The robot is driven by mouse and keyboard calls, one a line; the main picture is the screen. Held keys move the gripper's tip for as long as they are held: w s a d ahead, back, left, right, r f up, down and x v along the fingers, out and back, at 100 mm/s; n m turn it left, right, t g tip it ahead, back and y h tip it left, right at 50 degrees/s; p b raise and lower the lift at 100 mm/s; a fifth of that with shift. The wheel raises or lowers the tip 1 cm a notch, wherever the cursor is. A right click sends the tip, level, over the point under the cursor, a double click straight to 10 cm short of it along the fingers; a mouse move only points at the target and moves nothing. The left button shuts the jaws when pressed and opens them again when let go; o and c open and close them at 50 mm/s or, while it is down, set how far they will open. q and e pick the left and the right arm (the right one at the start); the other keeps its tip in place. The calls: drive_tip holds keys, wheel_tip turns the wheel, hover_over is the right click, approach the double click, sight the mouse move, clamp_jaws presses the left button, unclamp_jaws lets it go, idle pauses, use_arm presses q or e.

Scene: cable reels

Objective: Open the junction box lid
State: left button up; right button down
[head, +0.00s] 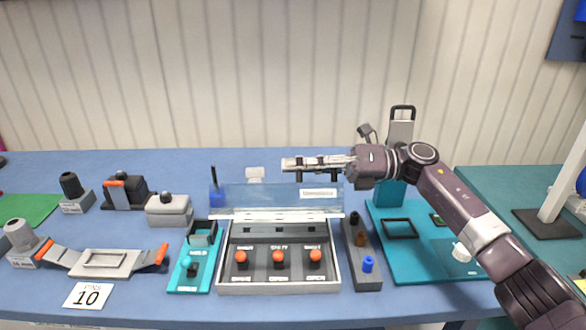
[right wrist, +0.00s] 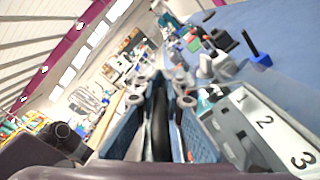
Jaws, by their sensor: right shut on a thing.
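The junction box (head: 278,287) is a grey case in the middle of the table's front, with three orange-red knobs inside. Its clear lid (head: 262,199) stands raised at the back edge, with a white label near its right end. My right gripper (head: 300,164) reaches in from the right at the lid's upper edge. It is shut on the lid at what looks like its handle, which the fingers mostly hide. In the right wrist view the fingers (right wrist: 155,115) show close up, with a dark strip between them. My left gripper is not in view.
A teal switch plate (head: 188,285) stands left of the box, and a grey block with coloured buttons (head: 359,283) stands right. A larger teal board (head: 425,268) lies under my right arm. Grey fixtures, including a latch plate (head: 98,270), fill the left.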

drive_tip(key=shift+w+d, duration=0.1)
drive_tip(key=shift+d, duration=0.05)
drive_tip(key=c, duration=2)
unclamp_jaws()
drive_tip(key=shift+d, duration=0.25)
drive_tip(key=shift+a, duration=0.15)
drive_tip(key=d, duration=1.2)
drive_tip(key=shift+c, duration=0.5)
